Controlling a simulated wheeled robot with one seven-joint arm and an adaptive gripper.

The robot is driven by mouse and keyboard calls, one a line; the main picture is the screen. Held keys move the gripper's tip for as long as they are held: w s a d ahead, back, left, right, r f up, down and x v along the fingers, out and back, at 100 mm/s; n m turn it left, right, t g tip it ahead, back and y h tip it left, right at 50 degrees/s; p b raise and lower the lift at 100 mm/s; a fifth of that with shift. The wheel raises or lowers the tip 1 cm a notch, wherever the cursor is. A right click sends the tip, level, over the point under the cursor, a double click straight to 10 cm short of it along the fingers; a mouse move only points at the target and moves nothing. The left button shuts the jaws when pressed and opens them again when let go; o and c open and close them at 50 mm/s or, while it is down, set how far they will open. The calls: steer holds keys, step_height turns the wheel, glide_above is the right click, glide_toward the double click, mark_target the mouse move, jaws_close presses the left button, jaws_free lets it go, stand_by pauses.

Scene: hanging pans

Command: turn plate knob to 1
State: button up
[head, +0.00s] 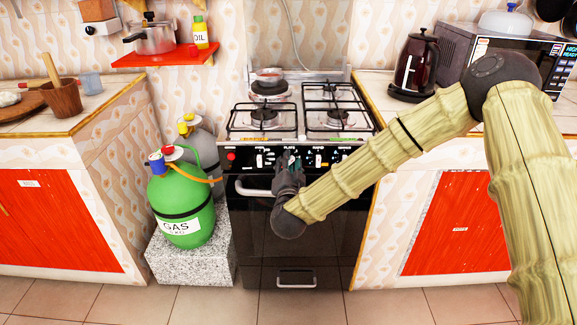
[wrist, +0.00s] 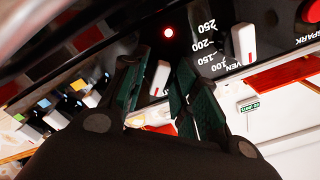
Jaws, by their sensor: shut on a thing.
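The stove's front panel (head: 340,157) carries a row of white knobs below the hob. My gripper (head: 290,160) is at the panel's middle-left, under the PLATE lettering, and covers the knob there in the head view. In the wrist view my gripper (wrist: 161,80) has its dark green-padded fingers on both sides of a white knob (wrist: 158,78), shut on it. This appears to be the plate knob. Its setting marks are hidden or unreadable. The oven knob (wrist: 243,43), with numbers from 100 to 250, sits beside it.
The oven handle (head: 252,188) sticks out just below my gripper. A green gas bottle (head: 180,200) stands on a speckled block left of the stove. A kettle (head: 416,65) stands on the right counter. The floor in front is clear.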

steer(key=shift+m, duration=0.3)
steer(key=o, duration=1)
steer(key=s, duration=1.2)
